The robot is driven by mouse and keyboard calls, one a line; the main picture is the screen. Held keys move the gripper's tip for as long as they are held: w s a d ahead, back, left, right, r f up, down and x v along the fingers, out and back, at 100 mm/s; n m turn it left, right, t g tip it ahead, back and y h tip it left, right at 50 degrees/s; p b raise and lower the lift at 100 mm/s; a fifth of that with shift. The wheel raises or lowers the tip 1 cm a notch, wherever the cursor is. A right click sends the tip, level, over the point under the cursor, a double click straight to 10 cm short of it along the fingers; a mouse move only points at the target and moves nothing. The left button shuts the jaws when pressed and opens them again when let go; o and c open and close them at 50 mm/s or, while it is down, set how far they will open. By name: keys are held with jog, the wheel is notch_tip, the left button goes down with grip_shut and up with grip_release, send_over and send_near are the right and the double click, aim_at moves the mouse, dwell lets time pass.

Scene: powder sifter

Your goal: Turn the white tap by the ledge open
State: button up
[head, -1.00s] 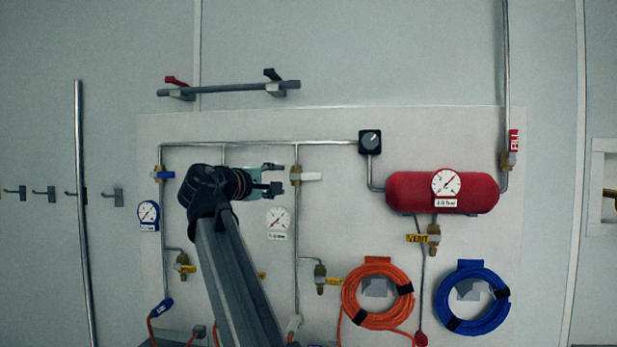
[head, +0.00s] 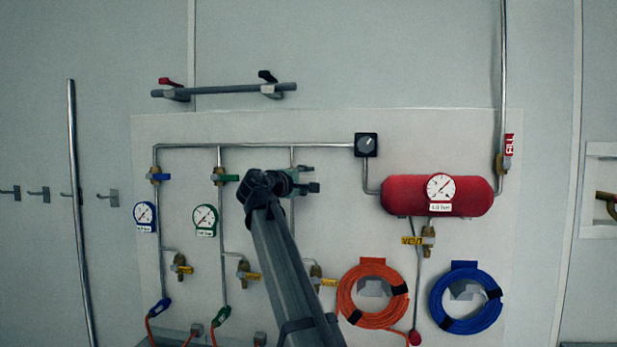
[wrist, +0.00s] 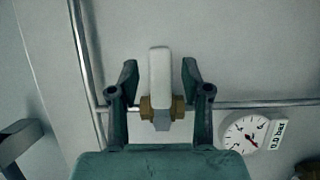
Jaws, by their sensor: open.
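The white tap handle (wrist: 160,78) stands upright in the wrist view, crosswise to the steel pipe (wrist: 255,104) it is mounted on. Its brass body (wrist: 147,108) sits at the handle's lower end. My gripper (wrist: 160,67) is open, with one finger on each side of the handle and a visible gap on both sides. In the head view my gripper (head: 312,179) is at the third vertical pipe and hides the white tap.
A blue tap (head: 158,177) and a green tap (head: 229,178) are on the pipes to the left. A gauge reading 0.0 bar (wrist: 244,137) is close to my gripper. A grey bar (head: 225,90) is above the panel. A red tank (head: 405,196) is to the right.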

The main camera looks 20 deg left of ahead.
jog(key=shift+w+d, duration=0.1)
jog(key=shift+w, duration=0.5)
grip_shut()
jog(key=shift+s, duration=0.1)
